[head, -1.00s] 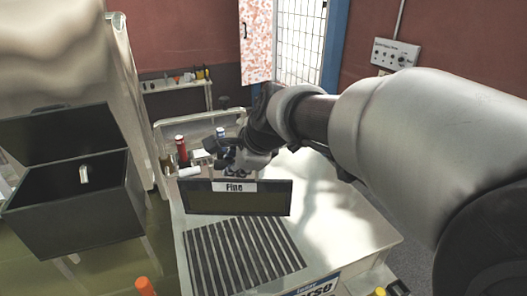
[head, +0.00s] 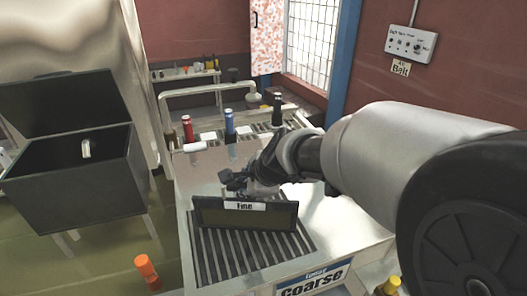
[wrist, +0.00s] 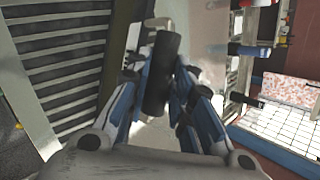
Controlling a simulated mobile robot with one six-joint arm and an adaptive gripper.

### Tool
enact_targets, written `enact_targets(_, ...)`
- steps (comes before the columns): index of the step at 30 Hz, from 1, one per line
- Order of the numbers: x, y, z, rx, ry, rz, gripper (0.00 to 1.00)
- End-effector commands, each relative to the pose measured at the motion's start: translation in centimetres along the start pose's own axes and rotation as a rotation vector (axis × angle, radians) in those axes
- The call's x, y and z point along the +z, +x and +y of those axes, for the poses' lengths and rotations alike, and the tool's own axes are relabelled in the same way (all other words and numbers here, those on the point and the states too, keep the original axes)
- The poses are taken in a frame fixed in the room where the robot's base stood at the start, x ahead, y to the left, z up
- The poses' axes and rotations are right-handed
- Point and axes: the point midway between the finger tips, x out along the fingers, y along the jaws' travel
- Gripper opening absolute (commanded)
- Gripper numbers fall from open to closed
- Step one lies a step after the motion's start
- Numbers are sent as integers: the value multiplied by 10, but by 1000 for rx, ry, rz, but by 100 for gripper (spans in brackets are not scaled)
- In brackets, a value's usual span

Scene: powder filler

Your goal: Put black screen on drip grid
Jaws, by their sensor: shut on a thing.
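The black screen (head: 222,214) is a dark framed panel with a white "Fine" label on its top edge. It stands nearly upright over the drip grid (head: 266,252), a slatted panel in the front of the pale worktop. I cannot tell whether its lower edge touches the slats. My gripper (head: 236,183) is shut on the screen at its back, near the top. In the wrist view a dark piece of the screen (wrist: 162,75) sits between the fingers, and the grid (wrist: 62,50) lies at the left.
Bottles with red (head: 187,130), blue (head: 230,124) and black (head: 277,108) bodies stand behind the worktop. A white roll (head: 195,147) lies near them. A black open bin (head: 75,185) stands at the left. The worktop right of the grid is clear.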

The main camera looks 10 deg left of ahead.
Motion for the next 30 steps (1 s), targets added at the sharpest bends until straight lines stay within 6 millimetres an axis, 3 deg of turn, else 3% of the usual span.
enact_targets(8, 0, 1, 0, -2, 0, -1, 0)
enact_targets(9, -1, 2, 1, 0, 0, 0, 22)
enact_targets(18, 0, 1, 1, 0, 0, 0, 41)
enact_targets(30, 2, -5, -3, -2, 0, -1, 41)
